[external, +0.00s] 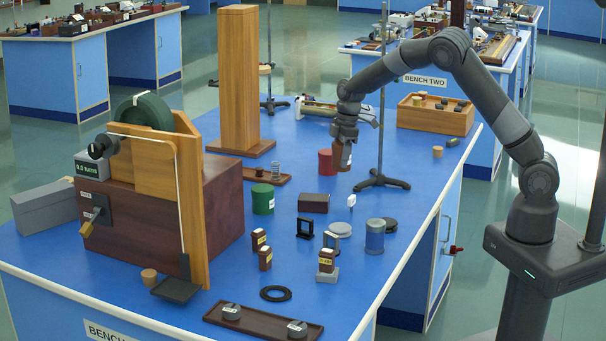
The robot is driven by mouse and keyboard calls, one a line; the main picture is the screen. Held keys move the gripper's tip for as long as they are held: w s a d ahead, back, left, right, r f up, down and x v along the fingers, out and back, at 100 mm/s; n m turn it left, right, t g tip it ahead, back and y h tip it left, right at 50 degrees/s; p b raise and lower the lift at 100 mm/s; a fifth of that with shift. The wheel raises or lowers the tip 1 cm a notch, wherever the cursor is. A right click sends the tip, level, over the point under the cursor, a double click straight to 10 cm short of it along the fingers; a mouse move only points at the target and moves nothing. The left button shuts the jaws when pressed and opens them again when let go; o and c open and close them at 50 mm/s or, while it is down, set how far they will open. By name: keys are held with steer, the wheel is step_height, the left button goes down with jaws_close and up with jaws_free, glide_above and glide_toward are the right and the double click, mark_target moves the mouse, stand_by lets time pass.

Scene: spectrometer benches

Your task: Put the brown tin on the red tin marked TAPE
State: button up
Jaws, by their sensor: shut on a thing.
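The brown tin (343,158) hangs upright in my gripper (343,142), which is shut on its upper part. The red tin (326,163) stands on the blue bench top, just left of the brown tin in the picture. The brown tin overlaps the red tin's right edge in this view. I cannot tell the gap or height between them. No lettering can be read on the red tin. My gripper hides the top of the brown tin.
A green tin (263,199) and a dark brown box (313,203) stand nearer the camera. A dark retort stand (382,181) rises close to the right of my gripper. A wooden column (238,85) stands at left, and a wooden tray (436,117) lies behind at right.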

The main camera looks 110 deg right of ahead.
mark_target(327, 151)
steer(key=d+r, duration=0.1)
steer(key=d+r+m, duration=0.1)
steer(key=shift+s+r+m, duration=0.1)
steer(key=shift+r+m, duration=0.2)
steer(key=s+d+r+m+g+h, duration=0.1)
steer(key=d+r+m, duration=0.2)
steer(key=d+m, duration=0.5)
steer(key=s+d+r+m+g+h, duration=0.1)
steer(key=s+d+r+m, duration=0.1)
steer(key=d+r+m, duration=0.35)
steer(key=f, duration=0.3)
steer(key=d+f+m, duration=0.1)
steer(key=f, duration=0.3)
steer(key=f+m, duration=0.1)
steer(key=f, duration=0.3)
steer(key=shift+d+f, duration=0.25)
steer(key=shift+d, duration=0.1)
steer(key=o, duration=1)
steer(key=shift+f, duration=0.15)
steer(key=shift+o, duration=0.2)
